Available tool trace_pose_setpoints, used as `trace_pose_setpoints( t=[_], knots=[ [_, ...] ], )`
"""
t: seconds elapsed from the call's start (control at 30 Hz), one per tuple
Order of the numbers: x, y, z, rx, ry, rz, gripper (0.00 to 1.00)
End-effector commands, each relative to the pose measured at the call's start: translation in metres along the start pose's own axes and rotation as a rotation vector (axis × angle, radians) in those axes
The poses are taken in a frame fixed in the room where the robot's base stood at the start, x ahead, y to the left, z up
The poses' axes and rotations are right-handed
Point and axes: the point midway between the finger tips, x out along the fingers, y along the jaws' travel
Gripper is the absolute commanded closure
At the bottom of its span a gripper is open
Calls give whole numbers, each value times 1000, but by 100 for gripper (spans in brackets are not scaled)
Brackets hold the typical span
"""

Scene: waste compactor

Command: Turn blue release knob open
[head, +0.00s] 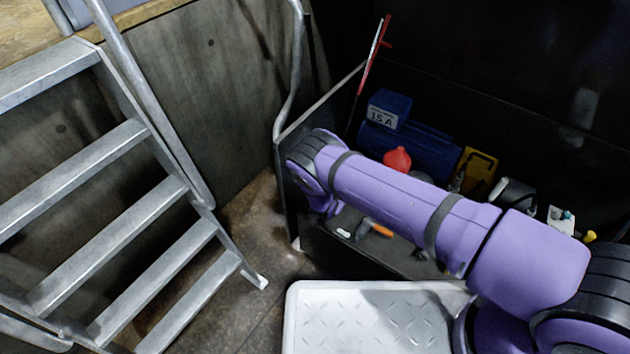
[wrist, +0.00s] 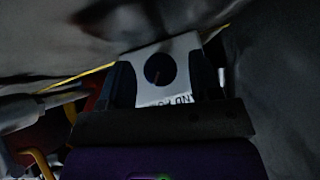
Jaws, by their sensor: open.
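In the wrist view, a white plate (wrist: 185,48) with partly hidden black lettering carries a dark, bluish round shape (wrist: 159,70). It looks like the blue knob, but the dim picture does not show its form or turn position clearly. My gripper (wrist: 163,76) is open, with one dark finger on each side of the round shape. I cannot tell whether either finger touches it. In the head view, my purple arm reaches left over the machinery and bends down at its far end. My gripper and the knob are not clearly visible there.
A blue motor (head: 418,146) with a "15 A" box (head: 390,108) and a red funnel-like part (head: 397,160) lie behind my arm. A black panel edge (head: 320,103) stands left of it. A white tread-plate platform (head: 355,318) is below, and metal stairs (head: 120,215) are left.

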Motion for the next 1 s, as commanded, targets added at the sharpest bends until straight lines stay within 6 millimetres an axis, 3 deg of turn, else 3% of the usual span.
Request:
trace_pose_setpoints(
  t=[0.5,1.0],
  knots=[
    [0,-2,0,-115,0,119,42],
    [-77,-12,0,-119,0,119,42]
  ],
)
